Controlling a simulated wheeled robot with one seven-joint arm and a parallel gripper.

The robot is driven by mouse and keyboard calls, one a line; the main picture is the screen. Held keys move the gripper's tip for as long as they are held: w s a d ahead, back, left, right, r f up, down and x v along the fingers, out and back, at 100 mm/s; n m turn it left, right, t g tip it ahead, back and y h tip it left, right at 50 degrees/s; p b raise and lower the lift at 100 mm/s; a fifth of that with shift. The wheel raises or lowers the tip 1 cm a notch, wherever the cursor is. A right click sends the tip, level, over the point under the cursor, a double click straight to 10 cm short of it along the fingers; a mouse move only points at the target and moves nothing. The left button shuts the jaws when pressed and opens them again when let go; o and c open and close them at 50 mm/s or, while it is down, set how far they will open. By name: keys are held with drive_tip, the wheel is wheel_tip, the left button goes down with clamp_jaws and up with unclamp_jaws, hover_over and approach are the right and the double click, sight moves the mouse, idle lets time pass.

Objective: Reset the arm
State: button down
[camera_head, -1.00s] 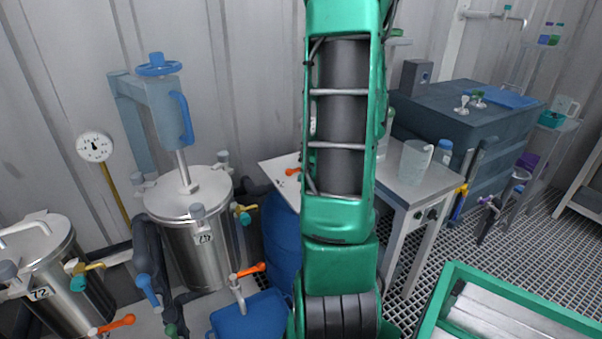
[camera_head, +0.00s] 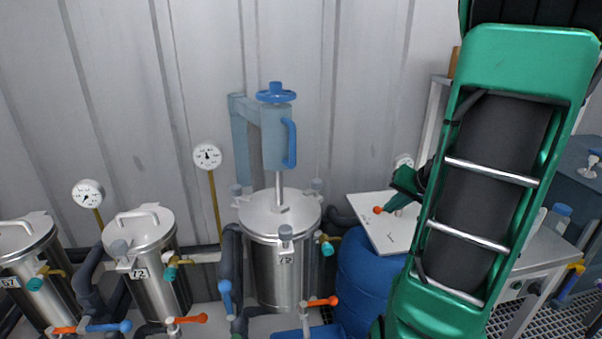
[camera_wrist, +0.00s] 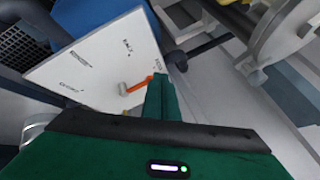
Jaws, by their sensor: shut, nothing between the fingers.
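My green arm runs down the right side of the head view. My dark green gripper (camera_head: 390,207) shows left of the arm, over a white board (camera_head: 386,236). In the wrist view my gripper (camera_wrist: 159,84) points at the same white board (camera_wrist: 85,75), its fingers together with nothing between them. An orange-handled valve (camera_wrist: 133,85) on the board lies just left of the fingertips. It also shows in the head view (camera_head: 378,210), close to the fingers. I cannot tell whether they touch.
Several steel vessels stand along the wall, the nearest (camera_head: 268,268) with a blue handwheel (camera_head: 276,93) above it. Gauges (camera_head: 207,156) stand behind. A blue drum (camera_head: 366,277) stands below the board. A table (camera_head: 540,248) with a blue-capped bottle (camera_head: 557,219) is at right.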

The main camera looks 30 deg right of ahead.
drive_tip(key=shift+a, duration=0.1)
drive_tip(key=s+a+r+n+g, duration=0.1)
drive_tip(key=s+a+n+g, duration=0.1)
drive_tip(key=s+a, duration=0.4)
drive_tip(key=s+a+r+n+g+y, duration=0.1)
drive_tip(key=s+a+g, duration=0.4)
drive_tip(key=a, duration=0.9)
drive_tip(key=s+n, duration=0.1)
drive_tip(key=s, duration=0.1)
drive_tip(key=shift+s+n, duration=0.3)
drive_tip(key=shift+r, duration=0.1)
